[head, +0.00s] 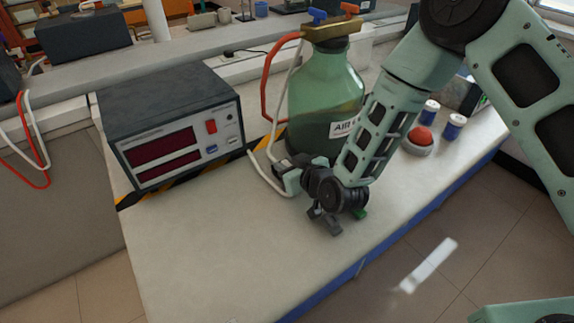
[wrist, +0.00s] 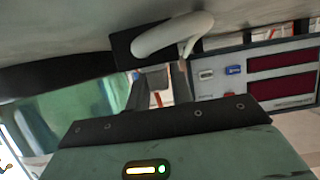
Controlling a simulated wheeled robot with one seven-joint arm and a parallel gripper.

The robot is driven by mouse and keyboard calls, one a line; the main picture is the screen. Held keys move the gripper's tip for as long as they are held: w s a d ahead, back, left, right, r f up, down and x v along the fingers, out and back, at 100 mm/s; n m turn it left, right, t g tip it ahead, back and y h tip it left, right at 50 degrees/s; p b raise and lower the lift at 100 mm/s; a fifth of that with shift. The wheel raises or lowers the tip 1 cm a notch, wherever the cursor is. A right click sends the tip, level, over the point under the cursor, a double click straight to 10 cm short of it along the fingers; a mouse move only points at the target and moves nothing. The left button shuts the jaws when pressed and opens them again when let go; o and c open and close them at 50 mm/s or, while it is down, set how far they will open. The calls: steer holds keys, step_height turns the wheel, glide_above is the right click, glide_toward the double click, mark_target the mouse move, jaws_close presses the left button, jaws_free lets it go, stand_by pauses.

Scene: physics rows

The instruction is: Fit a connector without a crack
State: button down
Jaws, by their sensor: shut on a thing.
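A large green glass bottle (head: 315,95) with a brass top and blue and red taps stands on the bench. A white hose (head: 263,173) runs down from its top and bends round to my gripper (head: 285,180). My gripper is low over the bench, left of my wrist and in front of the bottle. It is shut on the hose end; the connector itself is mostly hidden. In the wrist view the white hose (wrist: 172,35) curves past a dark plate beyond my fingers (wrist: 165,78). I cannot tell whether any crack shows.
A grey instrument (head: 172,125) with two dark red displays stands behind left, also visible upside down in the wrist view (wrist: 260,75). A red button (head: 419,138) and small blue-and-white jars (head: 454,126) stand right. The front bench top (head: 215,255) is clear.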

steer(key=shift+f, duration=0.1)
stand_by(0.3)
steer(key=c, duration=1.1)
jaws_free()
steer(key=shift+c, duration=0.2)
step_height(320, 180, up, 10)
steer(key=shift+f+b, duration=0.1)
steer(key=shift+b, duration=0.4)
steer(key=shift+s+a+r, duration=0.1)
steer(key=shift+s+r, duration=0.2)
steer(key=shift+r, duration=0.05)
steer(key=s+d+r+g+h, duration=0.2)
steer(key=s+d+g, duration=0.1)
steer(key=s, duration=0.7)
steer(key=s+d+r+g+h, duration=0.2)
steer(key=s+d+g, duration=0.2)
steer(key=s, duration=0.6)
steer(key=s+d+r+g+h, duration=0.2)
steer(key=s+d+r+g, duration=0.1)
steer(key=s+d, duration=0.4)
steer(key=s+g, duration=0.1)
steer(key=s, duration=0.2)
steer(key=shift+n+h, duration=0.4)
